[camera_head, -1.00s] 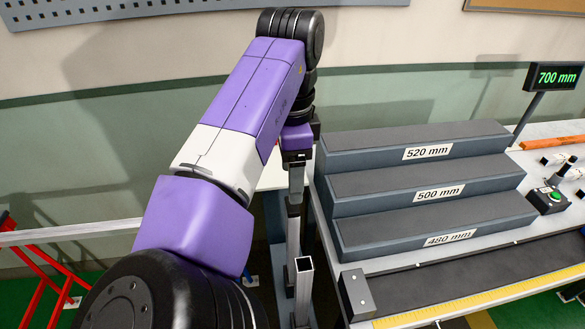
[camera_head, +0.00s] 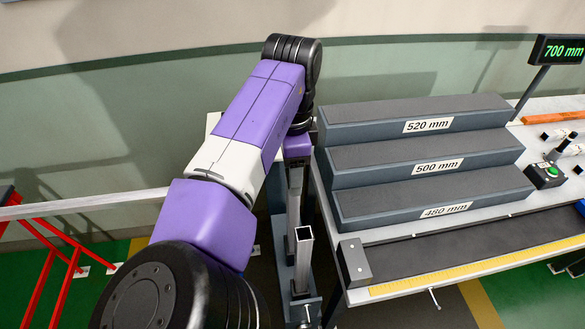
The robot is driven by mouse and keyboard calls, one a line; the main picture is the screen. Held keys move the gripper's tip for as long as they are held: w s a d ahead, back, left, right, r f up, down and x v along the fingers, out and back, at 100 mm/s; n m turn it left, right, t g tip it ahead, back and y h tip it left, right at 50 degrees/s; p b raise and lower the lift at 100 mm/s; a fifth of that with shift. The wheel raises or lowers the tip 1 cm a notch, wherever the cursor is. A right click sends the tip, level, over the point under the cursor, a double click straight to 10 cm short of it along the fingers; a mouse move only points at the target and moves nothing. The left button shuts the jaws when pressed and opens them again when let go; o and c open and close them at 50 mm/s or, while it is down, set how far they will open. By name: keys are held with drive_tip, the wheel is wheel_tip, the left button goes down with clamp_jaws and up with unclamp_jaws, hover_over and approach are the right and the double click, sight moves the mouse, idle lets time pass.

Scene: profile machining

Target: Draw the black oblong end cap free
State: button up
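I cannot clearly pick out the black oblong end cap; it is hidden or too small to tell. Two upright grey metal profiles stand left of the bench: a nearer one with an open, hollow top (camera_head: 304,236) and one behind it (camera_head: 295,188). My gripper (camera_head: 296,165) points down at the upper end of the rear profile, below my purple wrist. Its fingers are small and partly lost against the profile, so I cannot tell whether they are open, shut or touching it.
A stepped grey rack (camera_head: 430,165) marked 520, 500 and 480 mm stands on the bench, right of my gripper. A dark block (camera_head: 354,263) sits at the bench's near left corner. Red framing (camera_head: 45,250) stands left.

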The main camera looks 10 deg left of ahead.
clamp_jaws()
drive_tip(key=shift+r+p, duration=1.15)
drive_tip(key=shift+r, duration=0.25)
drive_tip(key=shift+r+p, duration=1.75)
drive_tip(key=shift+r, duration=0.2)
